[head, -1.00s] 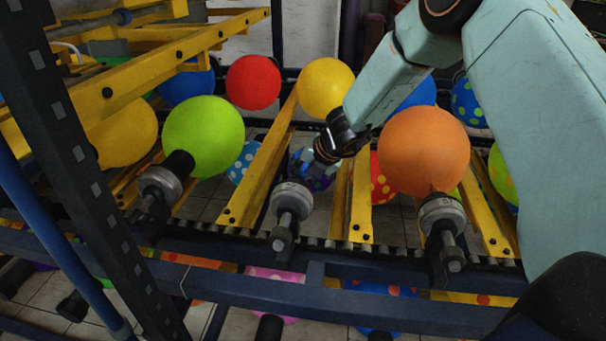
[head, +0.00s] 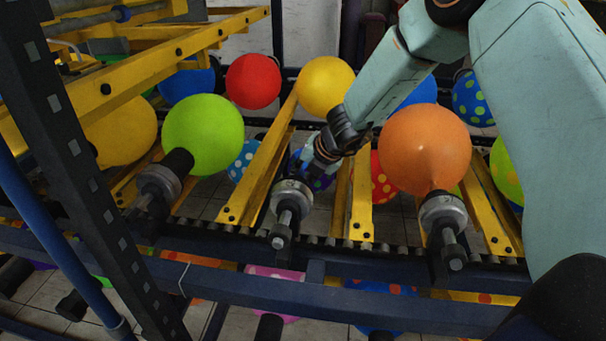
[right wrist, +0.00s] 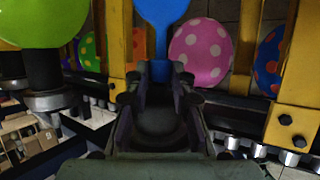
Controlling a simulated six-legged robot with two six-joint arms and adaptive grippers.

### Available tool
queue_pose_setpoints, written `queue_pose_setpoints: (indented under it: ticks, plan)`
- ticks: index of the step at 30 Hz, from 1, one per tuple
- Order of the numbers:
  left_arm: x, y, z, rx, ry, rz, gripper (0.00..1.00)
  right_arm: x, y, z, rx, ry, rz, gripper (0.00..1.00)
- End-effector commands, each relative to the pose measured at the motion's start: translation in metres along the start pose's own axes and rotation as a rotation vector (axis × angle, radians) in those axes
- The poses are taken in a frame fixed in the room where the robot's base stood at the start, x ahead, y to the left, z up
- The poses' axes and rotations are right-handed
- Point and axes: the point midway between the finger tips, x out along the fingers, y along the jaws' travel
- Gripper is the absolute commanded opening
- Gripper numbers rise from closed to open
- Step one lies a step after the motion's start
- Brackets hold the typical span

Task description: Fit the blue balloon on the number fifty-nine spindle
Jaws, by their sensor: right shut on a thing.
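In the head view my right gripper (head: 300,172) is just above and behind the middle spindle (head: 292,194), a grey collar on a dark shaft. I cannot read its number in this view. In the right wrist view my gripper's fingers (right wrist: 158,82) are closed on the neck of the blue balloon (right wrist: 165,14), whose body extends past the top edge. In the head view the gripper and arm largely hide this balloon. Whether its neck touches the spindle, I cannot tell. My left gripper is not seen.
A green balloon (head: 203,135) sits on the left spindle (head: 160,180) and an orange balloon (head: 425,148) on the right spindle (head: 443,211). Yellow bars (head: 258,180) flank the middle spindle. A dark upright post (head: 85,165) stands at the left.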

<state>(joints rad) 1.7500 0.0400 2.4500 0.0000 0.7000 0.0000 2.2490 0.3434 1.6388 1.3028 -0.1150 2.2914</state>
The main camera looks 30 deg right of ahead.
Motion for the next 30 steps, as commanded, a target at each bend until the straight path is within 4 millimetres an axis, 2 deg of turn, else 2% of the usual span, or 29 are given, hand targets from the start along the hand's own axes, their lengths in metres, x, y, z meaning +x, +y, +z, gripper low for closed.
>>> queue_pose_setpoints:
  ticks: [24,25,30]
  plan:
    - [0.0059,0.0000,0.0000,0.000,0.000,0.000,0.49,-0.0018,-0.0003,-0.0053,-0.001,0.001,0.000,0.13]
    - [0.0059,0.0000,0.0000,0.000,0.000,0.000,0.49,-0.0018,-0.0003,-0.0053,-0.001,0.001,0.000,0.26]
    - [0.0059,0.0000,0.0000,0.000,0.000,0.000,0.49,-0.0019,-0.0002,-0.0051,-0.001,0.001,0.000,0.40]
